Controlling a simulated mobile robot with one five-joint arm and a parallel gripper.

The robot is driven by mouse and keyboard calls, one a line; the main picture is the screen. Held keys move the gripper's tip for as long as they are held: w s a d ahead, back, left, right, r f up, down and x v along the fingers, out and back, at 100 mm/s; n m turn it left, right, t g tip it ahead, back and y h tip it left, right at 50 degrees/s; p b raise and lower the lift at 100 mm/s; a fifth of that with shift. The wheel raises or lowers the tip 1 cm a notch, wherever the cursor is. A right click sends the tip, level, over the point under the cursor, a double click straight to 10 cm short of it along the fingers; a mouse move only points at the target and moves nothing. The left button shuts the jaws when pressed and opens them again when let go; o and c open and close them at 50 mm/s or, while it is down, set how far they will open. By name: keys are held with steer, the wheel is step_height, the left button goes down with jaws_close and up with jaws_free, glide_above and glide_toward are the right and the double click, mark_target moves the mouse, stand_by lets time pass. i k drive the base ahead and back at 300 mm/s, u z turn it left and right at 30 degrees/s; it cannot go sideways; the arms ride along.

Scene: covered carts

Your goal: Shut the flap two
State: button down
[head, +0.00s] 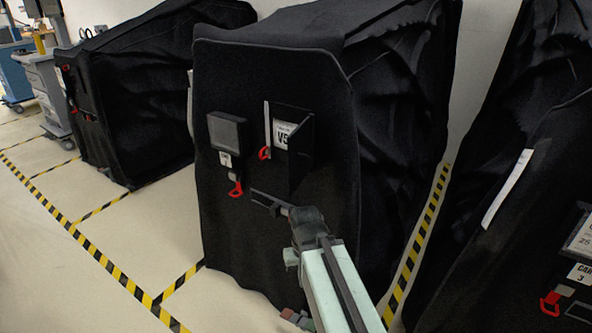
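A cart under a black cover (275,75) stands in the middle of the head view. A black flap (302,155) on its front stands open, swung out to the right. A second dark panel (226,133) further left lies flat against the cover, with a small label and red tab (236,188) below.
Another covered cart (130,100) stands at the left, and one more (520,190) close at the right. Yellow-black tape (125,280) marks the pale floor. Open floor (110,225) lies at the front left. Grey and blue trolleys (45,95) stand far left.

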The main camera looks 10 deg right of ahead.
mark_target(298, 161)
steer(key=z, duration=0.15)
steer(key=i, duration=0.15)
steer(key=u, duration=1.95)
steer(key=k, duration=1.4)
steer(key=z, duration=0.3)
steer(key=i, duration=1)
steer(key=u, duration=0.05)
